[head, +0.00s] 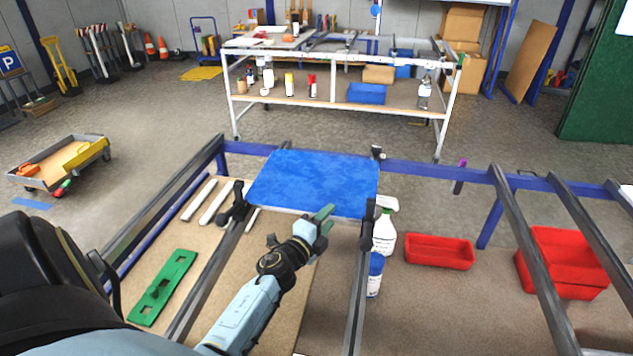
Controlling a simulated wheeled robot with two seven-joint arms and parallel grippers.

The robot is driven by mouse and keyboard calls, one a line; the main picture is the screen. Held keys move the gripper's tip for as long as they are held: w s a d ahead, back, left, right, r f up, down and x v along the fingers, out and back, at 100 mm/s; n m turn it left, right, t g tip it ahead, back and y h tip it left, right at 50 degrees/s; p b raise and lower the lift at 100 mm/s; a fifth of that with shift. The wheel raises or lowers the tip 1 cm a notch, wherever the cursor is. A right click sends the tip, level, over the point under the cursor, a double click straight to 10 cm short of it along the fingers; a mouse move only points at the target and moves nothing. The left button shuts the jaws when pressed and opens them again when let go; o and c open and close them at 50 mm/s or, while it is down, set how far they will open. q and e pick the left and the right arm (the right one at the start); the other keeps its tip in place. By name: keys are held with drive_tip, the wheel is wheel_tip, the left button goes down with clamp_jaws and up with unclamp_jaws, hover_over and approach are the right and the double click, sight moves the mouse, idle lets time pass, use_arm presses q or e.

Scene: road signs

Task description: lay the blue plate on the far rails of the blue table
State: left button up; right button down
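The blue plate (318,180) lies flat at the far end of the blue table (430,172), spanning two grey rails. Black clamps stand by its near left corner (236,204), near right corner (368,216) and far right corner (377,153). My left gripper (329,215) is at the middle of the plate's near edge, its green fingertips apart; one overlaps the edge in the picture. I see nothing held between them, and I cannot tell whether they touch the plate. My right gripper is not in view.
Below the rails, a shelf holds a green piece (163,287), white strips (215,203), a spray bottle (385,232), a blue-and-white can (375,273) and red bins (440,251). The rails to the right are bare. A white workbench (335,58) stands behind.

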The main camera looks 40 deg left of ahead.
use_arm(q)
drive_tip(key=w, duration=0.5)
drive_tip(key=shift+a, duration=0.25)
drive_tip(key=shift+s, duration=0.1)
clamp_jaws()
drive_tip(key=shift+r, duration=0.1)
